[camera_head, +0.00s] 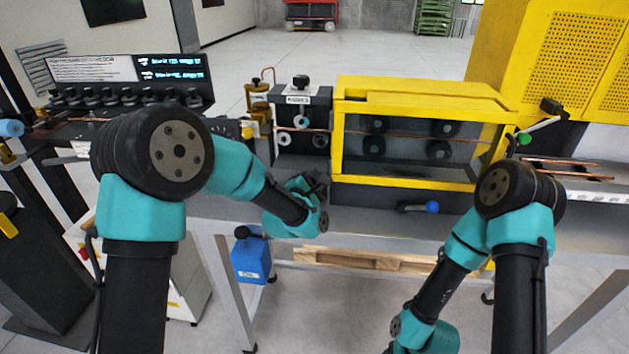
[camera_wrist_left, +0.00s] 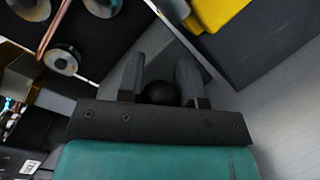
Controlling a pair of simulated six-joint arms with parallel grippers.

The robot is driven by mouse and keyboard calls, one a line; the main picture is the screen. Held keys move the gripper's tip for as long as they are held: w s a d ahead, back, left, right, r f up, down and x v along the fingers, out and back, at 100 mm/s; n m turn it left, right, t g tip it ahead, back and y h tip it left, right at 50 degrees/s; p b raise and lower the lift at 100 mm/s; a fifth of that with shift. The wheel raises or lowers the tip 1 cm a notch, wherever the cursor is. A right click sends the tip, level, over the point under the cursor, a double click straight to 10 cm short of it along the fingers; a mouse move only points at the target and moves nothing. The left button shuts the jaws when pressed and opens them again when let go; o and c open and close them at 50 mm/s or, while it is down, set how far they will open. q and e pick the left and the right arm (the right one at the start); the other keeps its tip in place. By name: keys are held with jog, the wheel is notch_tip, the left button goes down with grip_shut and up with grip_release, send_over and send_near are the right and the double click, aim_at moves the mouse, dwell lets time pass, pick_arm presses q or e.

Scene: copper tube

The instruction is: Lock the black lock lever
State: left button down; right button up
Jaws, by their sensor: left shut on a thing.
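My left arm reaches in from the left to the front of the small roller unit. My left gripper (camera_head: 318,186) is small and dark there, and its fingers are hard to make out. In the left wrist view, my left gripper (camera_wrist_left: 160,75) has its two grey fingers on either side of a round black knob, the end of the black lock lever (camera_wrist_left: 160,93). It is shut on this knob. The lever's shaft is hidden. My right arm bends down at the lower right, and its gripper is out of the picture.
The roller unit (camera_head: 287,122) stands left of a yellow-framed guard box (camera_head: 400,182). A copper tube (camera_head: 385,133) runs through both. A blue-tipped lever (camera_head: 431,207) projects below the box. A green-tipped lever (camera_head: 523,139) is at the right. A blue canister (camera_head: 250,262) stands below.

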pick_arm(q)
jog(key=a+n, duration=0.1)
jog(key=a+r+n+t, duration=0.1)
jog(key=n, duration=0.1)
jog(key=shift+w+r+n, duration=0.1)
jog(key=shift+n, duration=0.2)
jog(key=shift+w+a+r+n+t, duration=0.15)
jog(key=shift+a+n, duration=0.15)
jog(key=shift+n, duration=0.3)
jog(key=shift+s+a+r+n+t, duration=0.1)
jog(key=shift+a+n+t, duration=0.15)
jog(key=shift+n, duration=0.35)
jog(key=shift+w+a+r+n+t, duration=0.1)
jog(key=shift+a+n, duration=0.2)
jog(key=shift+n, duration=0.3)
jog(key=c, duration=0.8)
grip_release()
jog(key=v, duration=1.7)
jog(key=shift+s+f, duration=0.1)
jog(key=shift+s, duration=0.1)
